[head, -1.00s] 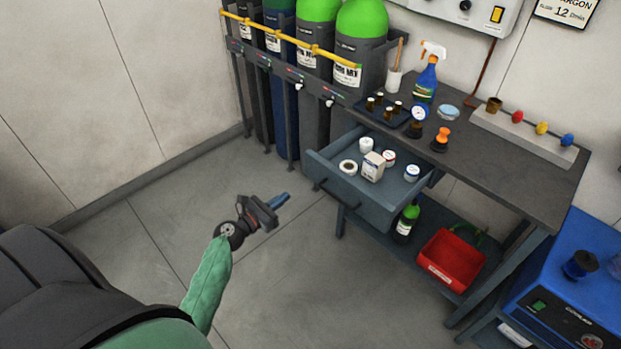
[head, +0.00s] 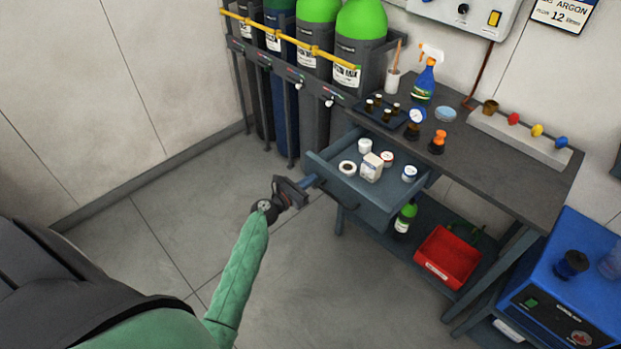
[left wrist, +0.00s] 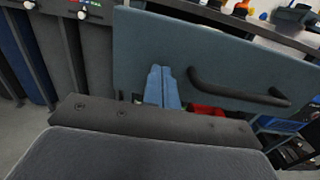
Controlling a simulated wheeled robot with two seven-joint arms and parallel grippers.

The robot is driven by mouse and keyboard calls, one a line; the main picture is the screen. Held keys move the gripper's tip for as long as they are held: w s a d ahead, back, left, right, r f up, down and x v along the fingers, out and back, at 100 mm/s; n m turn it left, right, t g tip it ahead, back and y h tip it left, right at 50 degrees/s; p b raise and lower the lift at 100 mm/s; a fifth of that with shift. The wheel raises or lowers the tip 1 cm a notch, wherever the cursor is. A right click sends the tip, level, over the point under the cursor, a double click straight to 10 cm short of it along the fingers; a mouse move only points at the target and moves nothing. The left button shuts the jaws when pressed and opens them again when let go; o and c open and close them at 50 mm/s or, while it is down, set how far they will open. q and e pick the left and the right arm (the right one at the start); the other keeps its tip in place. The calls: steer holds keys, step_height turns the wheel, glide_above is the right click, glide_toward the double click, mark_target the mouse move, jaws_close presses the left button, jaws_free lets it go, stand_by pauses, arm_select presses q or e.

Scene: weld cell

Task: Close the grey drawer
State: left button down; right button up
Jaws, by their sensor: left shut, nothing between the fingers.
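The grey drawer (head: 362,192) is pulled open from under the dark workbench (head: 500,165). Inside it stand a white box (head: 371,167), a tape roll (head: 347,168) and several small jars. My left gripper (head: 311,181) is shut and empty, its tips close to the left part of the drawer front. In the left wrist view the blue fingers (left wrist: 162,88) lie together before the drawer's front panel (left wrist: 150,45), left of its dark bar handle (left wrist: 235,90). I cannot tell whether the tips touch the panel. My right gripper is not in view.
Gas cylinders (head: 315,90) stand in a rack left of the bench. A red bin (head: 447,257) and a green bottle (head: 405,217) sit on the lower shelf. A blue machine (head: 565,280) stands at the right. The floor before the drawer is clear.

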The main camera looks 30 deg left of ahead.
mark_target(360, 145)
arm_select(q)
steer(key=shift+w+d, duration=0.1)
steer(key=shift+w, duration=0.1)
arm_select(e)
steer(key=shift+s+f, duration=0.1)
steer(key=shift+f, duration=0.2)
arm_select(q)
steer(key=shift+w, duration=0.15)
